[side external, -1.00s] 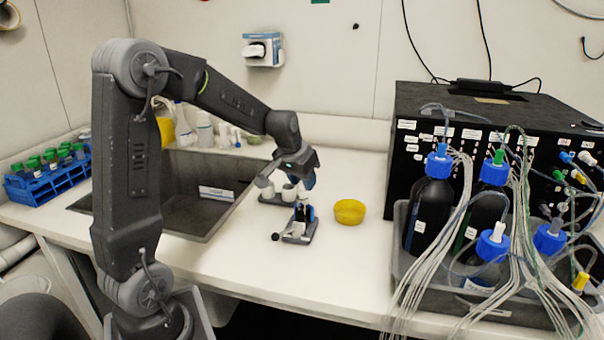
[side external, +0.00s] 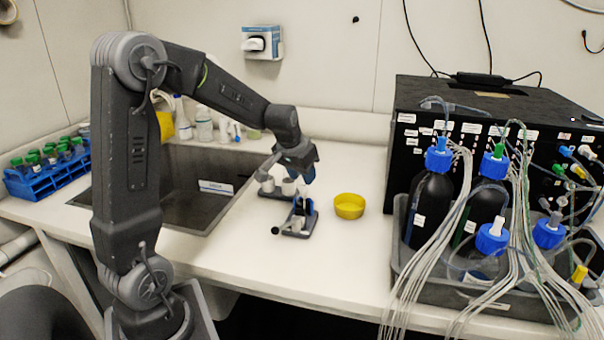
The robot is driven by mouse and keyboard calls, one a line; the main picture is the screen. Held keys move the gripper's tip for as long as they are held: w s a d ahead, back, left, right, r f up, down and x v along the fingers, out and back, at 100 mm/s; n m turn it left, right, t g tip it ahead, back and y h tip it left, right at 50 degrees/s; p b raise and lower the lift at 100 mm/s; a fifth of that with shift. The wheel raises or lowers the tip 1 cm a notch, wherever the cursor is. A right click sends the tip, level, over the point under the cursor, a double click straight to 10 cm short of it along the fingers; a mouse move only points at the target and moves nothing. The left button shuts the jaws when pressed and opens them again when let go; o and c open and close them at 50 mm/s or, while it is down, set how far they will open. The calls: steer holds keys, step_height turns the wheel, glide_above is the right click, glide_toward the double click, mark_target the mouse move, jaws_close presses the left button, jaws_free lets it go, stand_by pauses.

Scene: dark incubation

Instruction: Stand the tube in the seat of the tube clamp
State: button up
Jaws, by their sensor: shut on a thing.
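The tube clamp (side external: 297,231) is a small dark-grey device with blue parts and a black knob, standing on the white bench in front of my arm. My gripper (side external: 306,181) is directly above the clamp, pointing down. It is shut on the tube (side external: 304,190), which shows only as a small pale piece between the fingers and the clamp. The fingers hide most of the tube. I cannot tell whether its lower end is in the seat or just above it.
A grey holder with white cups (side external: 288,187) stands just behind the clamp. A yellow bowl (side external: 349,207) is to the right. A sink (side external: 190,215) lies left, with a blue rack (side external: 45,180) of green-capped tubes beyond. A tray (side external: 425,265) of bottles and tubing stands right.

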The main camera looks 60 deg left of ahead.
mark_target(302, 188)
steer(key=shift+f, duration=0.35)
steer(key=shift+f, duration=0.35)
steer(key=shift+f, duration=0.65)
stand_by(0.3)
steer(key=shift+f, duration=0.2)
steer(key=shift+f, duration=0.6)
stand_by(0.5)
steer(key=o, duration=1)
steer(key=shift+c, duration=0.7)
